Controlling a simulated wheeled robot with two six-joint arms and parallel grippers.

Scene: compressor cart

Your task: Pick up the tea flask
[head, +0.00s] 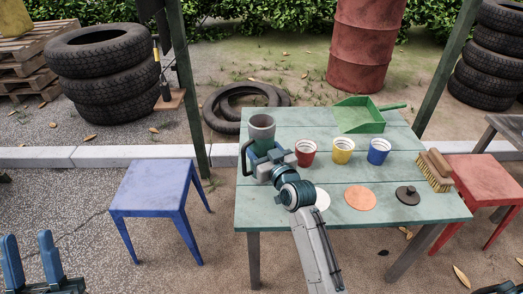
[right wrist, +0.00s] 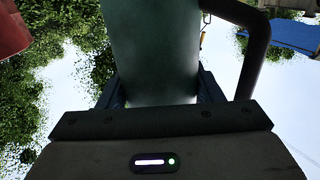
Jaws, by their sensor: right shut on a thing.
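The tea flask (head: 261,129) is a grey-green open-topped cylinder with a dark side handle, upright at the left part of the green table (head: 285,215). My right gripper (head: 268,163) is shut around its body. In the right wrist view the flask (right wrist: 150,50) stands between the jaws, its dark handle to the right. The gripper hides the flask's lower part, so I cannot tell whether its base touches the table. My left gripper (head: 30,258) is open and empty at the lower left, away from the table.
Red (head: 305,153), yellow (head: 342,151) and blue (head: 378,151) cups stand right of the flask. A dark lid (head: 407,195), an orange disc (head: 360,198), a brush (head: 436,170) and a green dustpan (head: 358,115) are also on the table. A blue stool (head: 153,187) stands left.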

